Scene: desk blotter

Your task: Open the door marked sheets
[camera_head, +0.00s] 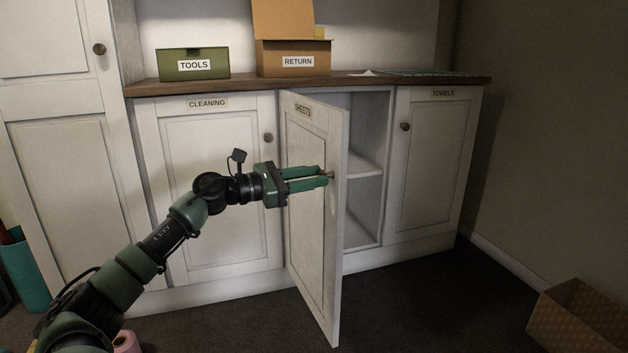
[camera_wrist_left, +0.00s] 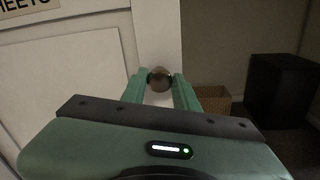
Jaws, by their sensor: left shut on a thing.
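The door marked SHEETS (camera_head: 308,220) stands swung well open from the cabinet, hinged on its left side. The inside with a shelf (camera_head: 364,163) shows to its right. My left gripper (camera_head: 328,177) is shut on the round brown knob near the door's free edge. In the left wrist view the knob (camera_wrist_left: 159,78) sits between the two green fingertips. The label on the door (camera_wrist_left: 25,5) is partly cut off there. My right gripper is in neither view.
The shut CLEANING door (camera_head: 215,190) is on the left and the shut TOWELS door (camera_head: 432,165) on the right. A green TOOLS box (camera_head: 193,55) and a cardboard RETURN box (camera_head: 293,52) stand on the counter. A cardboard box (camera_head: 580,318) is on the floor at right.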

